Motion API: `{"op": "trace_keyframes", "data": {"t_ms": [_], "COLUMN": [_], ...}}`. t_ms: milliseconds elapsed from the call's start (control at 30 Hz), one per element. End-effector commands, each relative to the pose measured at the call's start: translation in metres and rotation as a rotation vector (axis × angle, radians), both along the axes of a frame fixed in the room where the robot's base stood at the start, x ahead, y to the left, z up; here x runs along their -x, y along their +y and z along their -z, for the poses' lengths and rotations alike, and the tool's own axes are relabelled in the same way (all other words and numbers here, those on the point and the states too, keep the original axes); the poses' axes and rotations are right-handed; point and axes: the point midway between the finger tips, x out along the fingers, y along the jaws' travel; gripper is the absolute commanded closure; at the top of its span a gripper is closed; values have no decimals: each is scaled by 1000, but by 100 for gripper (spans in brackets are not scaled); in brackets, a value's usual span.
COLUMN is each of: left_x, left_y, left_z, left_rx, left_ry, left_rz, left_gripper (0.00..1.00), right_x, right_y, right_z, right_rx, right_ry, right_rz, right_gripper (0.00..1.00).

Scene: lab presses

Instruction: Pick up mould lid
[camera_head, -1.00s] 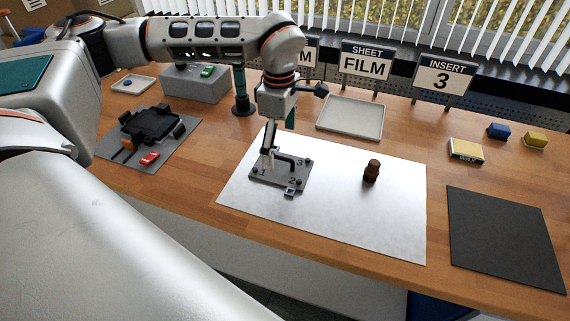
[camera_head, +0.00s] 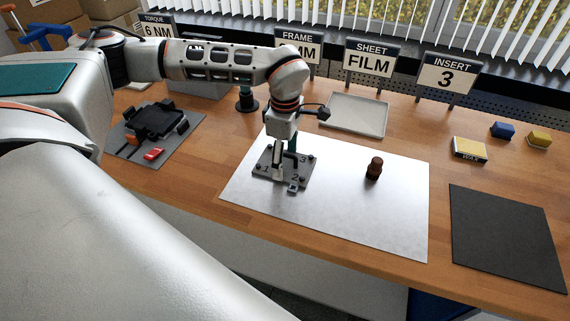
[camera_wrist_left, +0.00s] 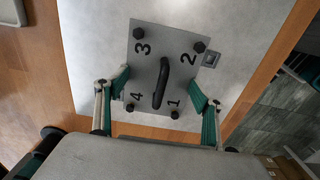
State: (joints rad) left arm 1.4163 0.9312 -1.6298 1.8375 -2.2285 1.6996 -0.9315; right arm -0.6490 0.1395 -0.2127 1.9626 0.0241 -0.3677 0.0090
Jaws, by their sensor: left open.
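The mould lid (camera_head: 304,171) is a grey square plate with a dark handle, a bolt at each corner and black numbers 1 to 4. It lies on the pale metal sheet (camera_head: 340,215). My left gripper (camera_head: 283,164) is open, pointing down close over the lid, and hides part of the handle. In the left wrist view, the lid (camera_wrist_left: 186,72) lies below, between the spread fingers of my left gripper (camera_wrist_left: 159,84), with the dark handle (camera_wrist_left: 160,82) midway. The fingers look apart from the handle. My right gripper is out of view.
A small brown knob-like piece (camera_head: 374,168) stands right of the lid on the sheet. Behind are an empty tray (camera_head: 355,115) and signs. A black fixture (camera_head: 156,122) is at left. A wax box (camera_head: 469,150) and a dark mat (camera_head: 505,238) are at right.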

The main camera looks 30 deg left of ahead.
Motion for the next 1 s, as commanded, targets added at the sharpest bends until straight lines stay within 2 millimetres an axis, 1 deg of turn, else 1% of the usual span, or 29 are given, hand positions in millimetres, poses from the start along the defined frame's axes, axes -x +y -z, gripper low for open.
{"op": "trace_keyframes", "data": {"t_ms": [33, 67, 100, 167, 200, 233, 433, 733, 867, 967, 1000], "left_x": [1, 1, 1, 1, 1, 1, 4, 4, 4, 3, 2], "left_y": [0, 0, 1, 1, 1, 1, 1, 0, 1, 1, 1], "left_z": [2, 2, 2, 3, 4, 4, 7, 4, -3, -16, -23], "left_rx": [-2, -2, -3, -3, -4, -3, -5, -3, -3, -2, -2], "left_ry": [0, 0, 2, 1, 2, 3, 10, 13, 13, 9, 6], "left_rz": [1, 1, 1, 2, 1, 1, 2, 1, 1, 1, 1], "left_gripper": [53, 61, 72, 87, 98, 100, 100, 100, 100, 100, 100], "right_x": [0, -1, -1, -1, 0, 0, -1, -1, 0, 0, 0], "right_y": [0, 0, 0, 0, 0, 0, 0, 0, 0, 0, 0], "right_z": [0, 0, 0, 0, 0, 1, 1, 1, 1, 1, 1], "right_rx": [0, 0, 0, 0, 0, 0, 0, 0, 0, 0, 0], "right_ry": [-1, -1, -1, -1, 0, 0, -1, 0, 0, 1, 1], "right_rz": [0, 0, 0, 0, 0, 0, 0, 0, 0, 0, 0], "right_gripper": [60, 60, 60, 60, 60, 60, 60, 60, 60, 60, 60]}}
